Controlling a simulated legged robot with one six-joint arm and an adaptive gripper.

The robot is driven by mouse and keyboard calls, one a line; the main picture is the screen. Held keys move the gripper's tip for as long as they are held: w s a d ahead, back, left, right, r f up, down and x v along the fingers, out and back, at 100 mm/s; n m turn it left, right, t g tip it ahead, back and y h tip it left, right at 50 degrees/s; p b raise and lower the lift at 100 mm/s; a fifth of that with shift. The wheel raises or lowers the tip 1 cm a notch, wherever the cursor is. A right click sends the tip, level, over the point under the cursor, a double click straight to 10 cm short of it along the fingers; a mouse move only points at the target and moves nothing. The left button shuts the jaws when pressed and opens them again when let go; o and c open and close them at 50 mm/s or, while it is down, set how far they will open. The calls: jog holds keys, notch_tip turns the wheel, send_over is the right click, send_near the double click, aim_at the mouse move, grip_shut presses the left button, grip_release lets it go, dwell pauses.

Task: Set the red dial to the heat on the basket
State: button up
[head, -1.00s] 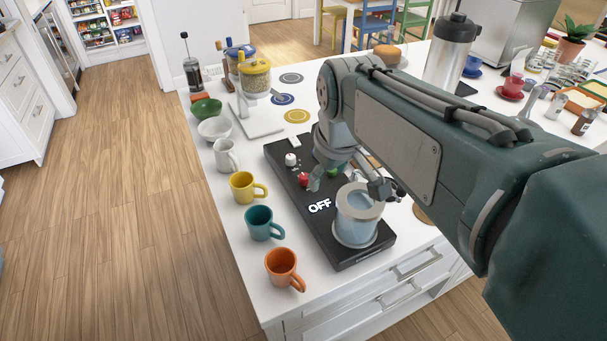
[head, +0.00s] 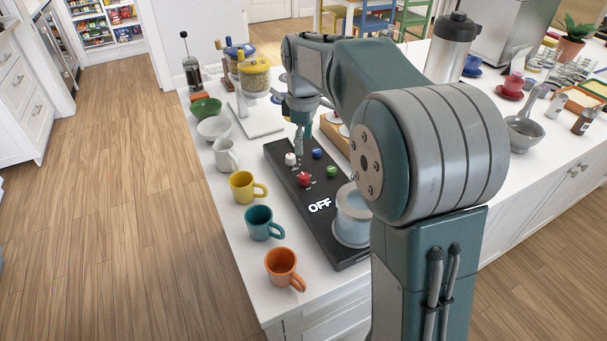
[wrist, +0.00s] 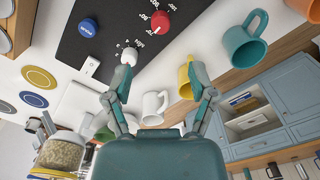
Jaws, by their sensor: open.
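The red dial (head: 304,180) sits on a black panel (head: 283,157) on the white counter. In the wrist view the red dial (wrist: 160,22) has small white numbers beside it, too small to read surely. A white dial (wrist: 129,57), also the white dial in the head view (head: 290,159), and a blue dial (wrist: 88,27) are near it. My gripper (wrist: 159,82) is open and empty, its left fingertip near the white dial in the picture; the red dial is farther up. In the head view my gripper (head: 299,140) is beyond the red dial. I cannot make out a basket or its marking.
A green dial (head: 331,171) and a pale cylinder (head: 351,215) are on the panel, which reads OFF. White (head: 226,153), yellow (head: 243,186), teal (head: 260,221) and orange (head: 283,266) mugs line its left side. A jar (head: 254,76) stands behind.

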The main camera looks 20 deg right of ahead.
aim_at(304, 175)
notch_tip(304, 175, down, 11)
jog(key=shift+r, duration=0.15)
dwell(0.4)
grip_shut()
